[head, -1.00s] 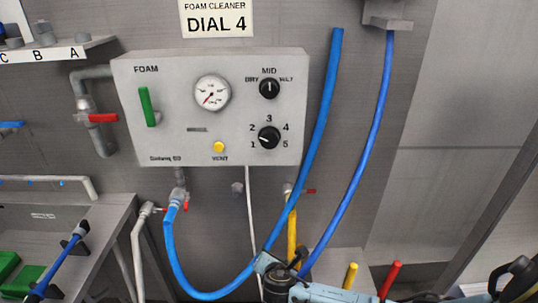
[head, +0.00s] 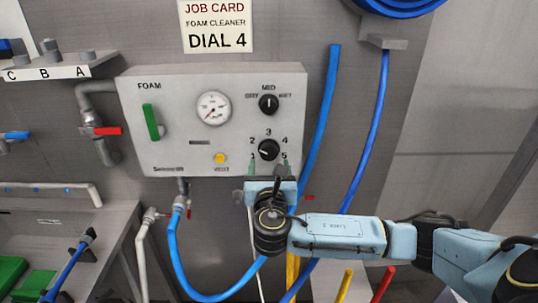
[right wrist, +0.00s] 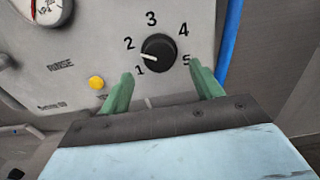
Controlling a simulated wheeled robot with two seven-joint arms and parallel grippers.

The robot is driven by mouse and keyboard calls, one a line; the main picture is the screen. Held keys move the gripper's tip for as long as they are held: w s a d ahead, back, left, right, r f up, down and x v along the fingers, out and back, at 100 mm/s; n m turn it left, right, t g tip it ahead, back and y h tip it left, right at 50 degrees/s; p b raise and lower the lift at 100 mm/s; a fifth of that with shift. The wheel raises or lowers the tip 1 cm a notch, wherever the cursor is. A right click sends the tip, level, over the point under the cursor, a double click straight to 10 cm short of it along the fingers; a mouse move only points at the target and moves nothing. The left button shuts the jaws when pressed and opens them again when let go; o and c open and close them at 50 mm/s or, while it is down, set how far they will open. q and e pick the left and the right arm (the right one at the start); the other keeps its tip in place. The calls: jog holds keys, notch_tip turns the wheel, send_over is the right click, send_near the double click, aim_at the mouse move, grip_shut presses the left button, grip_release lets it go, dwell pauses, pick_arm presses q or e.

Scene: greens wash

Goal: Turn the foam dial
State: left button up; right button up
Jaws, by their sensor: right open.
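The foam dial is a black knob (head: 268,149) on the lower right of the grey foam panel (head: 180,120), ringed by numbers 1 to 5. My right gripper (head: 270,168) is open just below the knob. Its green fingers (right wrist: 163,88) stand apart, one toward the 1 and one toward the 5, with the knob beyond them and clear of both. The job card (head: 217,26) above reads "DIAL 4". My left gripper is not in view.
A smaller dry-mid-wet knob (head: 268,103) sits above the dial. A green lever (head: 151,122), a gauge (head: 213,108) and a yellow vent button (head: 220,158) share the panel. Blue hoses (head: 322,130) hang close on the right.

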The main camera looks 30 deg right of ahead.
aim_at(269, 155)
jog(key=x, duration=0.5)
jog(key=shift+w, duration=0.15)
jog(key=c, duration=1)
